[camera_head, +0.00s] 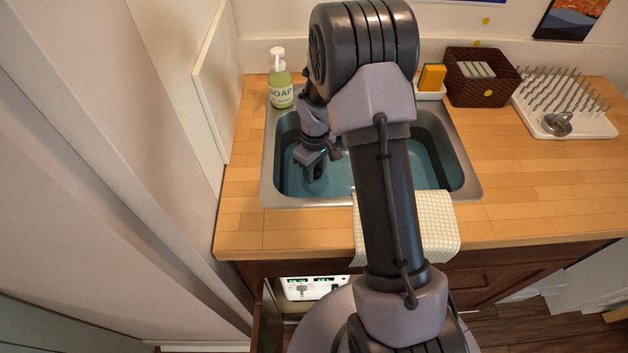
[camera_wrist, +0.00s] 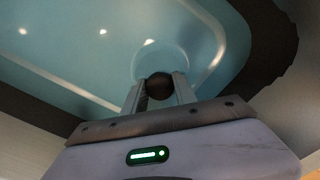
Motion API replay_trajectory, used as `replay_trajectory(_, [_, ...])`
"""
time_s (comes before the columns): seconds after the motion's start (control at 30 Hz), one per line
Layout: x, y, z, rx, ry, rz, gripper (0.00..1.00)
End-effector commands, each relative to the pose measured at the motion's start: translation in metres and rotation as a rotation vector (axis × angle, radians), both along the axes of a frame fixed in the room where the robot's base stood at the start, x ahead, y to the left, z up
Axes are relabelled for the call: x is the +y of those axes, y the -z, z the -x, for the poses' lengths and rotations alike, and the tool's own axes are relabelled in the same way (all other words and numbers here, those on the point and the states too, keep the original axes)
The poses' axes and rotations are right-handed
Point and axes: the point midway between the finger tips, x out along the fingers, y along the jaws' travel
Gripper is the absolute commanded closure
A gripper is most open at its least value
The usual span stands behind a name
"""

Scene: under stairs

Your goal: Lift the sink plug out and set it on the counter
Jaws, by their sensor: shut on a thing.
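The sink (camera_head: 268,165) is a steel basin set in the wooden counter (camera_head: 520,190), with blue-tinted water in it. My gripper (camera_head: 313,178) reaches down into the left part of the basin. In the wrist view my gripper (camera_wrist: 159,88) is shut on a dark round knob (camera_wrist: 159,86), which looks like the top of the sink plug. A pale round shape (camera_wrist: 163,58) shows just beyond the knob. I cannot tell whether the plug is seated in the drain or raised. The plug is hidden in the head view.
A soap bottle (camera_head: 281,82) stands at the sink's back left corner. A yellow sponge (camera_head: 432,77), a brown basket (camera_head: 482,76) and a drying rack (camera_head: 590,128) with a small metal item (camera_head: 556,124) stand right. A cloth (camera_head: 440,225) hangs over the front edge. Counter right of the sink is clear.

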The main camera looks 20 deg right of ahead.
Motion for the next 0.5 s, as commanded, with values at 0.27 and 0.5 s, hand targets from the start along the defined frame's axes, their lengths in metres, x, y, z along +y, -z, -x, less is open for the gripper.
replay_trajectory(0.27, [0.000,-0.005,0.000,0.000,0.000,0.000,1.00])
replay_trajectory(0.5, [0.000,-0.023,0.000,0.000,0.000,0.000,1.00])
